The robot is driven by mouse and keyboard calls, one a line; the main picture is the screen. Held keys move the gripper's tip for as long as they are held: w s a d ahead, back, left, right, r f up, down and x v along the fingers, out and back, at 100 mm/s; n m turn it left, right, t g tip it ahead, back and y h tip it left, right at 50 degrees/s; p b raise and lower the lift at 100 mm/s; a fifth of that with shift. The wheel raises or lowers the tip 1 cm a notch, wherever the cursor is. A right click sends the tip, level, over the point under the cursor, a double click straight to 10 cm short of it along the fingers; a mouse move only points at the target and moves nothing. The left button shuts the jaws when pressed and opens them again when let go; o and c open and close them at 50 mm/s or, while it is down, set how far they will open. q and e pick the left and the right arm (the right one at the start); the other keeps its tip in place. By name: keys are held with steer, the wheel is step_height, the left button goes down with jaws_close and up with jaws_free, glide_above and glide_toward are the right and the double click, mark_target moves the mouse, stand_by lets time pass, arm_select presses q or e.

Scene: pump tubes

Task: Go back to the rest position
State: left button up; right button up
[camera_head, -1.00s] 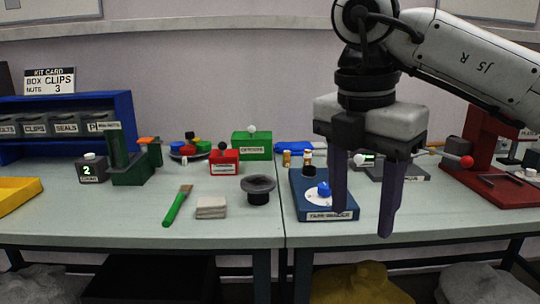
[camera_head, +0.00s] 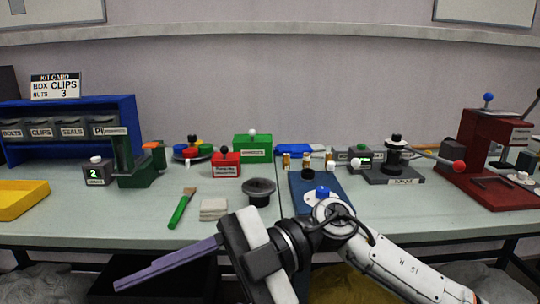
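My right gripper (camera_head: 168,266) is low in the front centre, in front of the table's near edge. Its purple fingers point left and overlap in this view, so I cannot tell how far apart they are. I see nothing held between them. My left gripper is not in view.
The worktable (camera_head: 120,221) carries a black round holder (camera_head: 259,191), a green-handled brush (camera_head: 181,208), a pale stack of pads (camera_head: 214,209), a red box (camera_head: 226,165) and a red press (camera_head: 490,165) at the right. A yellow tray (camera_head: 20,197) stands at the left.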

steer(key=w+d+r+m+t+y+p, duration=0.2)
steer(key=w+d+m+t+y, duration=0.2)
steer(key=w+m+t+y, duration=0.7)
steer(key=w+d+f+m+t+h+p, duration=0.1)
steer(key=w+d+f+m+t+h, duration=0.3)
steer(key=d+f+m+t+h, duration=0.75)
steer(key=s+d+f+m+h+p, duration=0.1)
steer(key=s+d+f+m+h, duration=0.15)
steer(key=f, duration=0.35)
steer(key=s+d+f+m+h, duration=0.1)
steer(key=f+m+h, duration=0.15)
steer(key=f, duration=0.35)
steer(key=s+d+f+m+h+p, duration=0.1)
steer(key=s+d+f+m+h, duration=0.1)
steer(key=f+h, duration=0.25)
steer(key=s+d+f+g+h, duration=0.1)
steer(key=s+d+f+g, duration=0.2)
steer(key=s+f, duration=0.4)
steer(key=s+d+f+m+g+h, duration=0.1)
steer(key=s+d+f+g, duration=0.2)
steer(key=s+f, duration=0.3)
steer(key=shift+s+d+f, duration=0.35)
steer(key=shift+s+d, duration=0.1)
steer(key=shift+s, duration=0.4)
